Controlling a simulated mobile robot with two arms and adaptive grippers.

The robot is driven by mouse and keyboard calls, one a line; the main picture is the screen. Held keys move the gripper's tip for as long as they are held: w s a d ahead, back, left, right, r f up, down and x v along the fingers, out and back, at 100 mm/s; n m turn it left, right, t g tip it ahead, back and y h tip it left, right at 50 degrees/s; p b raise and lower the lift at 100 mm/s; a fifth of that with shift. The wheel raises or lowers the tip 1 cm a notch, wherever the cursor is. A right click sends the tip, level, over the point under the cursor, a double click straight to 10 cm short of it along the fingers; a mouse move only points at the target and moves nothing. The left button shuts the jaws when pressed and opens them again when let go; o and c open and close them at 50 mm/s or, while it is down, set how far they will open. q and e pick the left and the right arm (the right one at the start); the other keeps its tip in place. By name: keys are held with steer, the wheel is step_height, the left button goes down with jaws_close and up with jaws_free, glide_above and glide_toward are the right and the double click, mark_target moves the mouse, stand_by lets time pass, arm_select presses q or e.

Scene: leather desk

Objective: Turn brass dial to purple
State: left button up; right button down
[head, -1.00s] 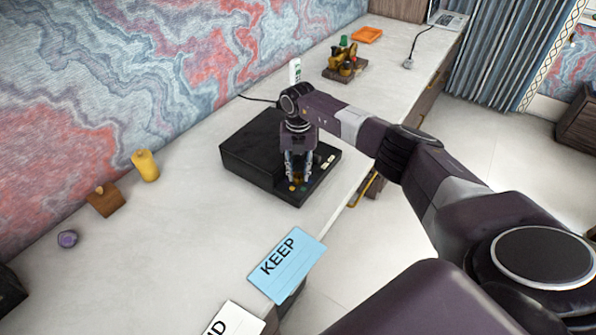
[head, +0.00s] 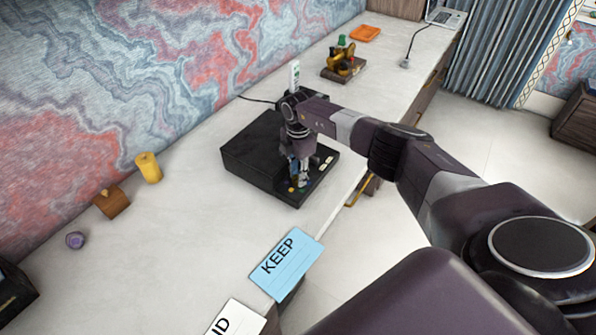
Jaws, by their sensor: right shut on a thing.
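A black box (head: 255,150) lies on the desk, with small coloured marks on its lower front part, a yellow one and a green one among them. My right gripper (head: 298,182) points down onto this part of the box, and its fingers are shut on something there. The brass dial is hidden by the fingers, so I cannot see which colour it points to. My left gripper is not in view.
A blue KEEP card (head: 287,264) and a white card (head: 238,318) lie at the desk's front edge. A yellow candle (head: 148,168), a wooden block (head: 112,202) and a purple round thing (head: 75,240) stand left. A brass device (head: 343,64) and an orange tray (head: 366,34) are farther back.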

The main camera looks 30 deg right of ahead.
steer(key=m+p, duration=0.1)
steer(key=m, duration=0.1)
steer(key=m+p, duration=0.1)
steer(key=m, duration=0.1)
steer(key=m+p, duration=0.1)
steer(key=m, duration=0.1)
steer(key=shift+r+p, duration=0.3)
steer(key=shift+p, duration=0.1)
steer(key=shift+f+m+p, duration=0.1)
steer(key=shift+m+p, duration=0.9)
steer(key=shift+m, duration=1.5)
steer(key=c, duration=1.9)
jaws_free()
steer(key=shift+c, duration=0.2)
steer(key=o, duration=0.3)
steer(key=shift+f, duration=0.1)
steer(key=shift+s, duration=0.1)
step_height(320, 180, up, 12)
